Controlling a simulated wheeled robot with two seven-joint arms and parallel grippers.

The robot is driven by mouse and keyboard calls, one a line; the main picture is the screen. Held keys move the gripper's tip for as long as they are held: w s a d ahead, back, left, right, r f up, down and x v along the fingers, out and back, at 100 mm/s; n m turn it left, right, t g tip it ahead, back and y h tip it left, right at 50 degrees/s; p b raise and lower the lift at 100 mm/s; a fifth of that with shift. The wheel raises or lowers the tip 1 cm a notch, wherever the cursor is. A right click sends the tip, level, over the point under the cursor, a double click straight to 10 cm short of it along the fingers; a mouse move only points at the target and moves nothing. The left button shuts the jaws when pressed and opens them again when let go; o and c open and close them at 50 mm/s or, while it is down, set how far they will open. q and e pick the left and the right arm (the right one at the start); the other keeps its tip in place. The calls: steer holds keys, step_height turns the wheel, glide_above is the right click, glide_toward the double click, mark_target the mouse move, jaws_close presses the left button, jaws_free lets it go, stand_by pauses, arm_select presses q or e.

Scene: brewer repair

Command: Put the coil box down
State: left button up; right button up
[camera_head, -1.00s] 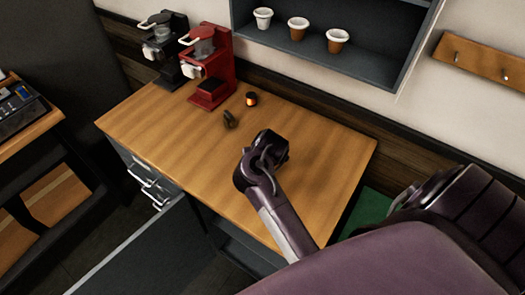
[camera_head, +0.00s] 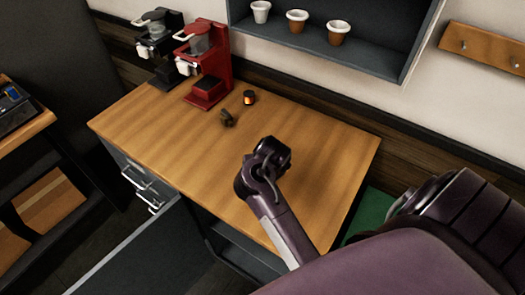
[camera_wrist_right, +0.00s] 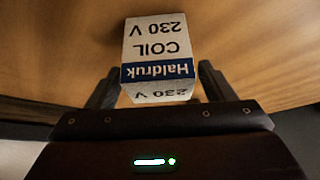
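The coil box (camera_wrist_right: 158,52) is a small white carton with a blue "Haldruk" band and "COIL 230 V" print. In the head view my right wrist (camera_head: 266,165) is over the right half of the wooden table (camera_head: 160,135) and hides the box and fingers. My left gripper is not in view.
A red brewer (camera_head: 207,70) and a black brewer (camera_head: 160,45) stand at the table's back left. A small dark part (camera_head: 227,118) and an orange-and-black cylinder (camera_head: 249,97) lie near the red brewer. The table's front left and right end are clear.

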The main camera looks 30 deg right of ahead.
steer(key=shift+r, duration=0.25)
steer(key=p+v, duration=0.8)
steer(key=v, duration=0.4)
steer(key=shift+p, duration=0.3)
steer(key=shift+f, duration=0.1)
steer(key=shift+a, duration=0.1)
